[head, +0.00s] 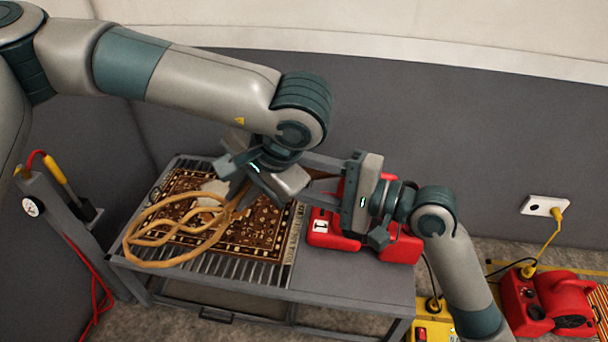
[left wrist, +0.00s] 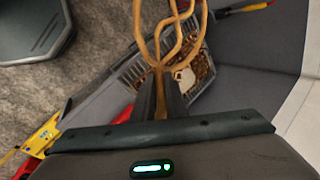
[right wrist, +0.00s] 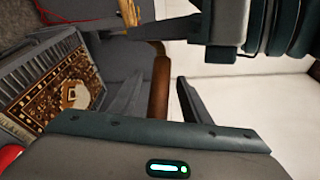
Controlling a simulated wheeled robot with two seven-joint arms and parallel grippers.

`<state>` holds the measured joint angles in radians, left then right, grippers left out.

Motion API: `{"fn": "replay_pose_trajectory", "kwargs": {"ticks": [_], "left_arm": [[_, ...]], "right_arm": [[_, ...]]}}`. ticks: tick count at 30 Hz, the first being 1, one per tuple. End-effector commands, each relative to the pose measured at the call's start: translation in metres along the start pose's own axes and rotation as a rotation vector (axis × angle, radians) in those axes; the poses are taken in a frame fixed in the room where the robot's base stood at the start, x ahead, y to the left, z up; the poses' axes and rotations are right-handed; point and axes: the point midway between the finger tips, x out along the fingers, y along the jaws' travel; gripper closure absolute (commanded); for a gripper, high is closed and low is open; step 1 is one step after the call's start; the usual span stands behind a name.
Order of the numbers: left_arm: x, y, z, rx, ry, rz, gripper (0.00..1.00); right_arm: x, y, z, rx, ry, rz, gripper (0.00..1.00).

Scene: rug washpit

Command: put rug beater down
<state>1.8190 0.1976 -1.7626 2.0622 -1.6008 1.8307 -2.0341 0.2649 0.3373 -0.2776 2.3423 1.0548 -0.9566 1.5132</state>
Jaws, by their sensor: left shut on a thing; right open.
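The rug beater (head: 178,238) is a looped cane head with a darker brown handle. My left gripper (head: 243,197) is shut on it near the neck, and the loops hang to the left over the rug (head: 262,228). The loops also show in the left wrist view (left wrist: 168,22). The handle (right wrist: 160,85) runs between the spread fingers of my right gripper (right wrist: 158,98), which is open around it; I cannot tell whether they touch. In the head view my right gripper (head: 330,187) faces left above the table. The arms partly hide the handle.
The patterned rug lies on a slatted grey table (head: 350,285) with a whitish object (head: 213,188) on it. Red objects (head: 330,232) sit at the table's right, below my right gripper. A post with a gauge (head: 32,207) stands left. A red machine (head: 555,300) is on the floor right.

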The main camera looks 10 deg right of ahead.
Motion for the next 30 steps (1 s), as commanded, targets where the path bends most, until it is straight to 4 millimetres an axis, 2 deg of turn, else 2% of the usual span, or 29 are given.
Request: {"fn": "replay_pose_trajectory", "kwargs": {"ticks": [6, 7, 12, 14, 15, 17, 30], "left_arm": [[-0.0003, -0.0003, -0.0001, 0.000, 0.000, -0.001, 1.00], [-0.0004, -0.0003, -0.0001, 0.000, 0.000, -0.001, 1.00], [-0.0003, -0.0003, -0.0001, 0.000, 0.000, -0.001, 1.00], [-0.0003, -0.0003, -0.0001, 0.000, 0.000, -0.001, 1.00], [-0.0004, -0.0004, -0.0001, 0.000, 0.000, -0.001, 0.78], [-0.0004, -0.0003, -0.0001, 0.000, 0.000, -0.001, 0.66], [-0.0051, -0.0003, -0.0003, 0.000, 0.001, -0.001, 0.66]], "right_arm": [[0.0002, -0.0001, -0.0001, 0.000, 0.000, 0.000, 0.57], [0.0001, 0.0000, -0.0001, 0.000, 0.000, 0.000, 0.59], [0.0000, 0.0000, -0.0001, 0.000, 0.000, 0.000, 1.00], [0.0000, 0.0000, -0.0002, 0.000, 0.000, 0.000, 1.00], [-0.0001, -0.0009, 0.0001, 0.000, 0.000, -0.002, 1.00], [-0.0001, -0.0010, 0.0001, 0.000, 0.000, -0.002, 1.00], [-0.0001, -0.0009, 0.0001, 0.000, 0.000, -0.002, 1.00]]}}
